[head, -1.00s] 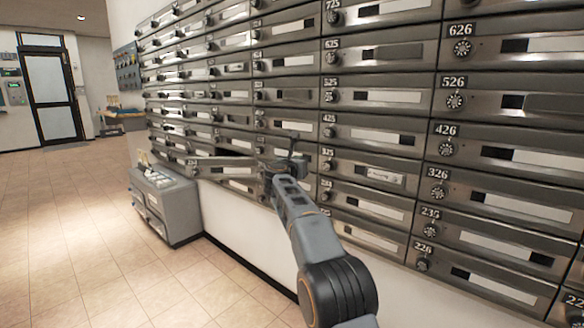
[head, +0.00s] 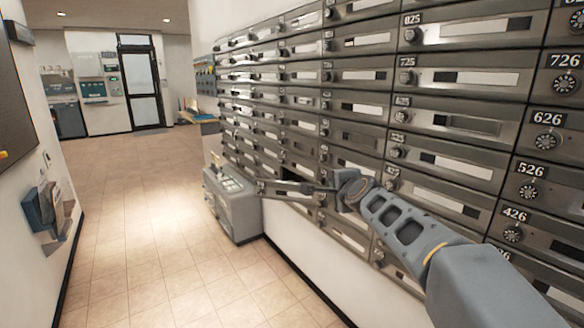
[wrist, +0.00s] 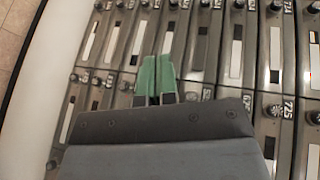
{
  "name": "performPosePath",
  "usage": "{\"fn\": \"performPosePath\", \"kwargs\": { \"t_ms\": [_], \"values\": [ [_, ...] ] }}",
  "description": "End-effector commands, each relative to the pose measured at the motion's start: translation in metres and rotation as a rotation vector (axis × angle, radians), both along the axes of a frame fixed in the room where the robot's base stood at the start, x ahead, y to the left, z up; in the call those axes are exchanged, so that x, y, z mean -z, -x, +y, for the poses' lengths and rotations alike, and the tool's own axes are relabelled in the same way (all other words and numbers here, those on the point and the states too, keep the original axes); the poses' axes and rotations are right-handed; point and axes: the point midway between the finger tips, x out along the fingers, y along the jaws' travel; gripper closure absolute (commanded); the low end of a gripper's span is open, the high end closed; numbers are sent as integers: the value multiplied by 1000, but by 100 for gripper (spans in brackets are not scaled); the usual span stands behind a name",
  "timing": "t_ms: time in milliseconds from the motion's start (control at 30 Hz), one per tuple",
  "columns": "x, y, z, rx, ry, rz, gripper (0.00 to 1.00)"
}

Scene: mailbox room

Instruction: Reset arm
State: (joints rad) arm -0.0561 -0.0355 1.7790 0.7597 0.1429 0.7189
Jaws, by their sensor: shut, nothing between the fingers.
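My arm reaches in from the lower right in the head view, and my gripper (head: 322,187) is at its far end, in front of the mailbox wall (head: 345,78). In the wrist view the two green fingers of my gripper (wrist: 156,70) are side by side, shut, with nothing between them. One low mailbox door (head: 283,190) stands open, with a dark gap above it. My gripper appears close to this door in the head view; I cannot tell whether they touch.
A grey cabinet (head: 232,203) stands against the wall below the mailboxes. The tiled floor (head: 150,215) is clear along the aisle. A glass door (head: 143,85) is at the far end. A box-like fixture (head: 47,210) hangs on the left wall.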

Motion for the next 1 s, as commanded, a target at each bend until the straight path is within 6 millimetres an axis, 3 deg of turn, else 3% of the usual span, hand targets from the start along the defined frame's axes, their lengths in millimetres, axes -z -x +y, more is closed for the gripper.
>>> {"fn": "performPosePath", "kwargs": {
  "t_ms": [33, 300, 500, 700, 1000],
  "values": [
    [-25, 25, 2, -74, 128, 54, 100],
    [-10, 160, -7, -517, 749, 374, 100],
    [4, 240, -27, -781, 1022, 557, 100],
    [12, 280, -41, -922, 1141, 654, 100],
    [17, 289, -45, -955, 1166, 677, 100]
  ]
}}
